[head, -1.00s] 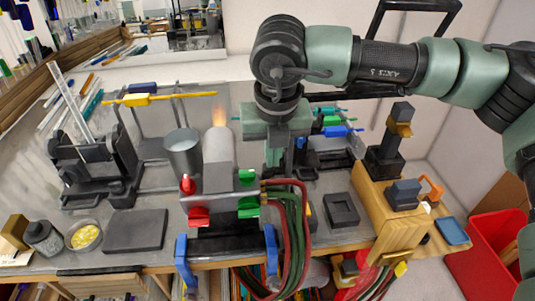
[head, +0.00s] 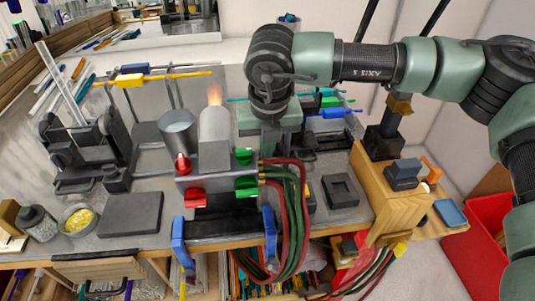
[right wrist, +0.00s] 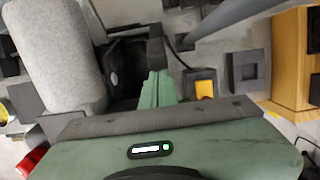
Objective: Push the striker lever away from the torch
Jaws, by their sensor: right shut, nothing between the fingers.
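The torch (head: 214,127) is a pale grey cylinder with an orange flame at its tip, behind a block with red and green knobs. It fills the left of the right wrist view (right wrist: 58,50). My right gripper (head: 270,140) points down just right of the torch; its fingers are partly hidden in the head view. In the right wrist view its green fingers (right wrist: 156,85) are shut and empty, apart from the torch. A dark part near the fingertips may be the striker lever, but I cannot tell it clearly from the fingertip. My left gripper is out of view.
Red and green hoses (head: 290,215) hang right of the knobs. A metal cup (head: 177,133) stands left of the torch. A square black holder (head: 341,190) and a wooden stand (head: 385,205) are to the right. A dark slab (head: 130,214) lies at the front left.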

